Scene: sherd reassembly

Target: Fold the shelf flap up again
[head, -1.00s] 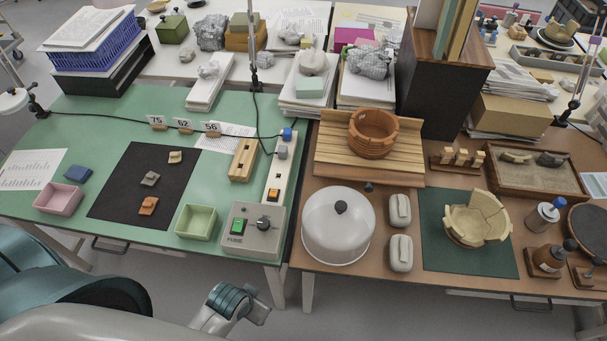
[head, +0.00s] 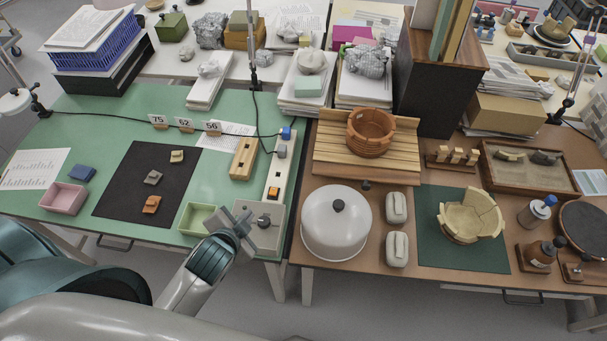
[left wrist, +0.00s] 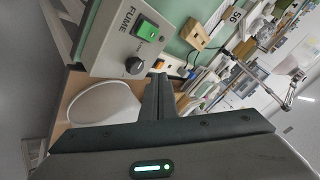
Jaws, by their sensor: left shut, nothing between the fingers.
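No part that I can clearly name as a shelf flap shows. A slatted wooden board (head: 335,160) lies on the brown table and bears a brown ribbed bowl (head: 370,133); I cannot tell whether it is hinged. My left gripper (head: 240,222) is shut and empty, in front of the grey FUME control box (head: 266,236) at the green table's front edge. It covers part of the box in the head view. In the left wrist view the shut fingers (left wrist: 158,100) point past the box (left wrist: 115,50), with its green switch and black knob. My right gripper is out of view.
A white dome (head: 337,225) with a black knob stands right of the box. A pale green tray (head: 190,220) is left of the gripper. A broken cream bowl (head: 468,220) sits on a dark green mat. A tall dark cabinet (head: 432,85) stands behind the slatted board.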

